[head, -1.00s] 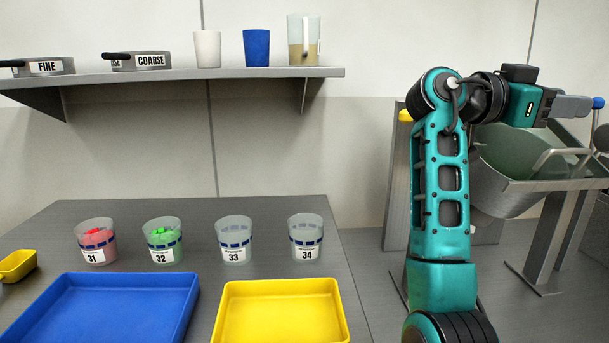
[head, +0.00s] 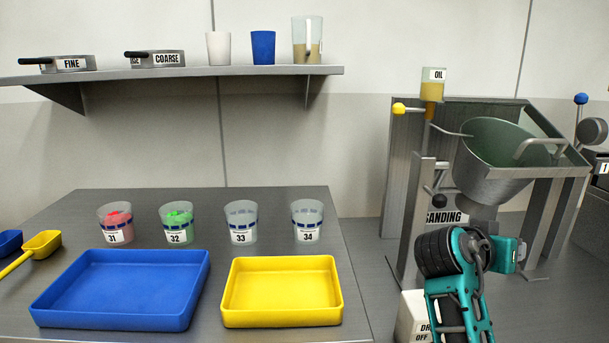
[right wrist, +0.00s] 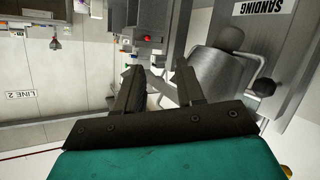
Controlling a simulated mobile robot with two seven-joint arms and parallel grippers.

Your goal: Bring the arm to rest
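My right arm (head: 455,275) is teal and black. It comes in low at the bottom right of the head view, folded in front of the sanding machine. The fingers of my right gripper (right wrist: 160,78) show in the right wrist view, apart with nothing between them. In the head view its fingers cannot be made out. My left arm and gripper are not in view.
The sanding machine with its tilted drum (head: 495,160) stands behind my right arm. A blue tray (head: 120,313), a yellow tray (head: 280,315) and several numbered cups stand on the table (head: 210,265). A shelf (head: 200,73) runs above.

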